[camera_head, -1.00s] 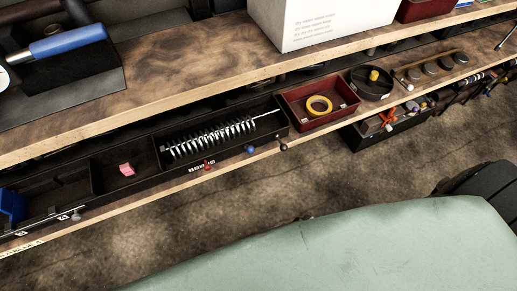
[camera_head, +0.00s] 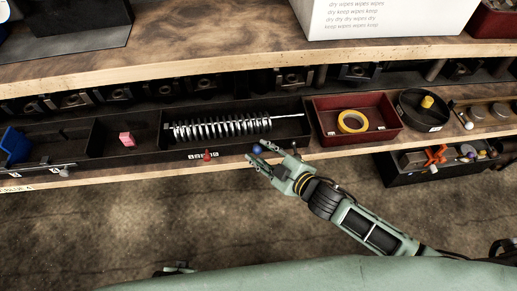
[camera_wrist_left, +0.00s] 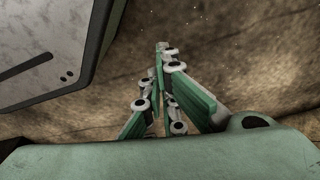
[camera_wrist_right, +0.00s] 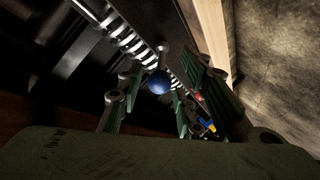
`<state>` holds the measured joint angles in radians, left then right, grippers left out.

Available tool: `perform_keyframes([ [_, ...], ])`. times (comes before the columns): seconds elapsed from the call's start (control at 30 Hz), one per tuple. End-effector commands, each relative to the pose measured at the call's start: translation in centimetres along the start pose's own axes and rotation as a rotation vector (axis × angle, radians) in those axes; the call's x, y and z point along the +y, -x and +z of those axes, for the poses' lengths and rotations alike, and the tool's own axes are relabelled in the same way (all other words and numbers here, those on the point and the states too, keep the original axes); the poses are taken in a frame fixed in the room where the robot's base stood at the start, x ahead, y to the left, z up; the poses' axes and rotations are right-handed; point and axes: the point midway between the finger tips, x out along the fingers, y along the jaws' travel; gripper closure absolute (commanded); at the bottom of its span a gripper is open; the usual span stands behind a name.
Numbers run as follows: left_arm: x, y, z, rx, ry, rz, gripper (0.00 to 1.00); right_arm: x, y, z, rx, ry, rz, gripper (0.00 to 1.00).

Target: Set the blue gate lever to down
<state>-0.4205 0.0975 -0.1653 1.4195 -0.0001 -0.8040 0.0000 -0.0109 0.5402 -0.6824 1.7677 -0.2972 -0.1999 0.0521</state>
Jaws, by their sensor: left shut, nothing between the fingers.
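The blue gate lever shows as a round blue knob (camera_head: 257,149) at the front edge of the black tray holding a spring-like coil. My right gripper (camera_head: 261,153) is open, with its fingers around or close beside this knob. In the right wrist view the blue knob (camera_wrist_right: 158,83) appears between the spread fingers, with a short metal stem behind it. I cannot tell whether they touch. My left gripper (camera_wrist_left: 157,92) is shut and empty over the floor, beside a grey panel.
The coil (camera_head: 220,127) lies behind the knob, and a red lever (camera_head: 207,155) stands to its left. A red bin (camera_head: 385,135) with a yellow tape roll (camera_head: 352,121) is to the right. A wooden shelf (camera_head: 190,67) overhangs behind. The floor in front is open.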

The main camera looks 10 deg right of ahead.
Motion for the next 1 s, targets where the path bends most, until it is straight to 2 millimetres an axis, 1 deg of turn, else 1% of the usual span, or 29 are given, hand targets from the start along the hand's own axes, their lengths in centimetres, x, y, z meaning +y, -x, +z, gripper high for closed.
perform_keyframes([
  [0.03,0.0,0.1,-0.3,0.003,0.001,0.000,1.00,0.0,-0.9,0.0,0.001,0.001,0.002,0.66],
  [0.1,0.0,0.5,-0.7,0.006,0.001,-0.001,1.00,0.0,-1.9,0.1,0.001,0.000,0.001,0.66],
  [0.2,-0.1,0.9,-1.1,0.008,0.002,-0.001,1.00,0.0,-2.8,0.1,0.000,0.000,0.000,0.66],
  [0.33,-0.1,1.2,-1.4,0.010,0.002,-0.001,1.00,0.0,-3.3,0.1,-0.001,-0.001,0.000,0.66],
  [0.57,-0.1,1.2,-1.4,0.010,0.002,-0.001,1.00,0.0,-3.3,0.1,-0.002,-0.001,0.000,0.66],
  [0.93,-0.1,1.2,-1.4,0.012,0.002,-0.002,1.00,0.0,-3.3,0.1,-0.002,-0.001,0.000,0.99],
  [1.0,-0.1,1.2,-1.4,0.012,0.002,-0.002,1.00,0.0,-3.3,0.1,-0.002,-0.001,0.000,1.00],
])
